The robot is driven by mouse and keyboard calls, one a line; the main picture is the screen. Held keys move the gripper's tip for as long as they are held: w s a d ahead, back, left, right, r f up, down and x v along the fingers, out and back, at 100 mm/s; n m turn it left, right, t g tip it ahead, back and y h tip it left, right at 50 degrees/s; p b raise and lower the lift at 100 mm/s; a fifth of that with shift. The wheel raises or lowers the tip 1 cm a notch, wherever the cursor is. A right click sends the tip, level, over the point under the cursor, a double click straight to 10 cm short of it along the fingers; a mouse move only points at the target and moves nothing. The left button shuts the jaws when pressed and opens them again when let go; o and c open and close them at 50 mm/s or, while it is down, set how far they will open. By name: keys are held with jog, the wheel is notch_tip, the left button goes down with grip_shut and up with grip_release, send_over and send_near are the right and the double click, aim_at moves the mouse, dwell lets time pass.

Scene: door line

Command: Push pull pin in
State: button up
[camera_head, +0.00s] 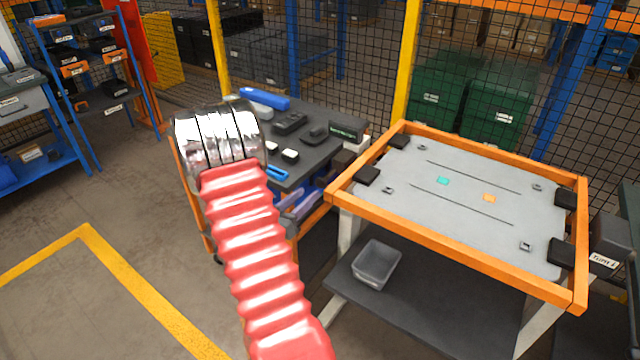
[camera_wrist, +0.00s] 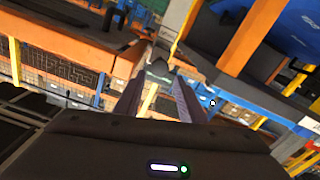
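My gripper (camera_wrist: 161,82) shows in the wrist view, with its two dark purple-grey fingers spread apart and nothing seen held between them. A small dark block (camera_wrist: 158,71) shows past the gap between the fingertips; I cannot tell what it is or how far off. I cannot make out a pull pin in either view. In the head view my red ribbed arm with a silver ringed end stands in front of the dark tool bench and hides part of it. My gripper cannot be made out clearly there.
An orange-framed table (camera_head: 455,258) with a grey plate (camera_head: 430,207) and black corner blocks stands at the right. A grey bin (camera_head: 376,264) sits on its lower shelf. The dark bench (camera_head: 335,122) holds several tools. A mesh fence (camera_head: 355,60) runs behind.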

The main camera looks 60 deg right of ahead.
aim_at(319, 183)
jog(key=d, duration=0.2)
jog(key=s+d, duration=0.1)
jog(key=d, duration=0.5)
jog(key=shift+s+d, duration=0.15)
jog(key=shift+c, duration=0.6)
grip_shut()
